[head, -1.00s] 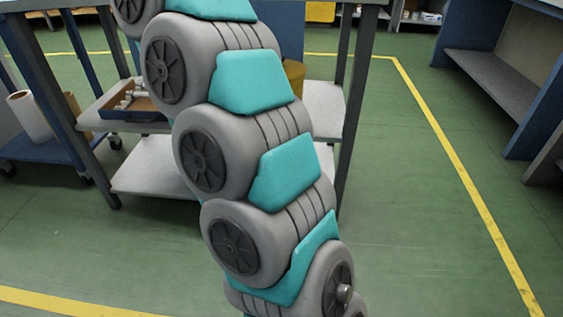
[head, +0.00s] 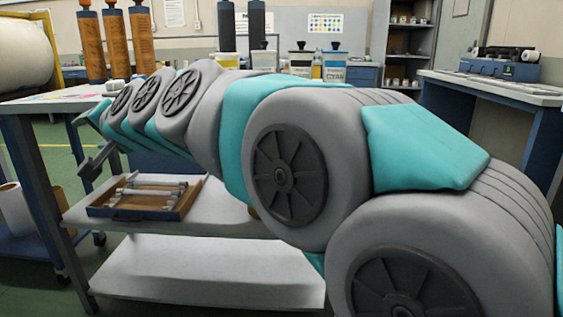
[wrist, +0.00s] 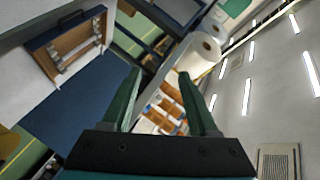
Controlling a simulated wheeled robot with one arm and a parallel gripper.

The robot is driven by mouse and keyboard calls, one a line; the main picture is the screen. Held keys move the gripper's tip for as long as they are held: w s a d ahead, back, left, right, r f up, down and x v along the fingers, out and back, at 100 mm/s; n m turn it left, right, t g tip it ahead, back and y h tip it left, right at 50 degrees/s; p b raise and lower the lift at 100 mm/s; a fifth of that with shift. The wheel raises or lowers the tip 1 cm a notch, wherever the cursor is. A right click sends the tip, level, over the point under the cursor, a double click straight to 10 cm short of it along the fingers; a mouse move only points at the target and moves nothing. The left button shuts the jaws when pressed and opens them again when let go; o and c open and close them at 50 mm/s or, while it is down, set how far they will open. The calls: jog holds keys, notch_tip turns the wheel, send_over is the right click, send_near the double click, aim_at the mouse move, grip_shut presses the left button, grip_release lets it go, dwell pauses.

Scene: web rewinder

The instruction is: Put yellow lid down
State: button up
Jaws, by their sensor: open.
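I cannot make out a yellow lid in either view. My gripper (wrist: 158,75) is open in the wrist view, with its two green fingers apart and nothing between them. In the head view my arm stretches to the left, and its end is at the far left above the cart's lower shelf. Small tubs (head: 334,66) with dark tops stand at the back behind my arm. Some show yellow on their sides, but I cannot tell whether one has a yellow lid.
A blue tray (head: 98,211) with a wooden inside and grey rods lies on the shelf (head: 85,215); the tray also shows in the wrist view (wrist: 47,37). Brown rolls (head: 117,45) stand upright at the back left. A workbench (head: 490,88) is at the right.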

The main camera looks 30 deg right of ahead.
jog(key=s+d+f+n+g+h, duration=0.1)
jog(key=s+d+f+n+g, duration=0.25)
jog(key=s+f, duration=0.75)
jog(key=s+d+f+n+g+h, duration=0.2)
jog(key=s+f+g, duration=0.45)
jog(key=f, duration=0.75)
jog(key=s+d+f+n+g+h, duration=0.1)
jog(key=s+d+f, duration=0.4)
jog(key=s, duration=0.6)
jog(key=s+d+f+g+h, duration=0.2)
jog(key=s+d+f+g, duration=0.2)
jog(key=s, duration=0.7)
jog(key=shift+s+d+f+n+g, duration=0.25)
jog(key=shift+d+f+n+g, duration=0.15)
jog(key=shift+f, duration=0.55)
